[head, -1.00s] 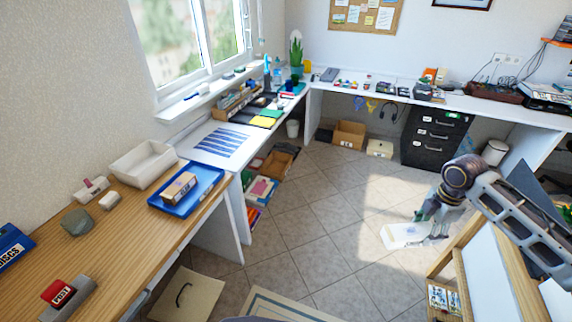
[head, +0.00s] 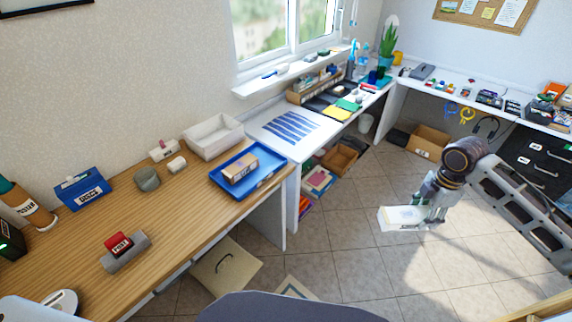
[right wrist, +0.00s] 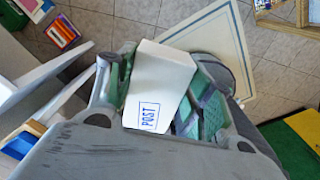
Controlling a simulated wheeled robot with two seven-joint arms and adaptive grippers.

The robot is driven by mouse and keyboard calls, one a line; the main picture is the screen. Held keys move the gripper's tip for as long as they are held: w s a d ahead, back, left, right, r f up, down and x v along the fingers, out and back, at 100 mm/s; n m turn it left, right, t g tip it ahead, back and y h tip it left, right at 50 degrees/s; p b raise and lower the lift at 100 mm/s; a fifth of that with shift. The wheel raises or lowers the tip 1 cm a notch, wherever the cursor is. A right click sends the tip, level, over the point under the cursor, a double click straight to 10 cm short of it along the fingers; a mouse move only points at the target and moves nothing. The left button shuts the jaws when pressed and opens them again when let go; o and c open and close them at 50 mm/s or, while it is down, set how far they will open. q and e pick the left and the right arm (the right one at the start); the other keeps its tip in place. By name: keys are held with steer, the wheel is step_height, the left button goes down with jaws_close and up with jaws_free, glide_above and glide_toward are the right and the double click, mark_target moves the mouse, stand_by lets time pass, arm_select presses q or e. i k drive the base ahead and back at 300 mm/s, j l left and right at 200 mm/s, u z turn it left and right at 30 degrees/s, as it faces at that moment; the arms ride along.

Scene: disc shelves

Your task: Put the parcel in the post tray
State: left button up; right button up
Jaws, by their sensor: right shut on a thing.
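The parcel is a white box with a blue POST label. In the head view the parcel (head: 398,218) hangs over the floor at the right, well away from the wooden desk. My right gripper (head: 428,212) is shut on it. In the right wrist view the parcel (right wrist: 160,85) sits between both fingers of the gripper (right wrist: 155,95), label toward the camera. A blue tray (head: 273,178) on the desk holds a brown box (head: 240,169). A white tray (head: 213,137) stands behind it. A red POST sign (head: 118,244) lies at the desk's front left. I cannot tell which tray is the post tray. My left gripper is out of view.
The wooden desk (head: 160,215) also carries a blue DISCS box (head: 82,188), a grey pot (head: 147,178) and small items. A white side table (head: 262,125) with a striped sheet adjoins it. A cardboard flap (head: 226,268) stands below the desk. The tiled floor between is open.

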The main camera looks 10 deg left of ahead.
mark_target(262, 170)
steer(key=i+u, duration=0.2)
steer(key=u, duration=0.25)
steer(key=i+l+u, duration=0.15)
steer(key=u, duration=0.3)
steer(key=i+l+u, duration=0.25)
steer(key=u, duration=0.2)
steer(key=i+l+u, duration=0.15)
steer(key=u, duration=0.3)
steer(key=l, duration=0.1)
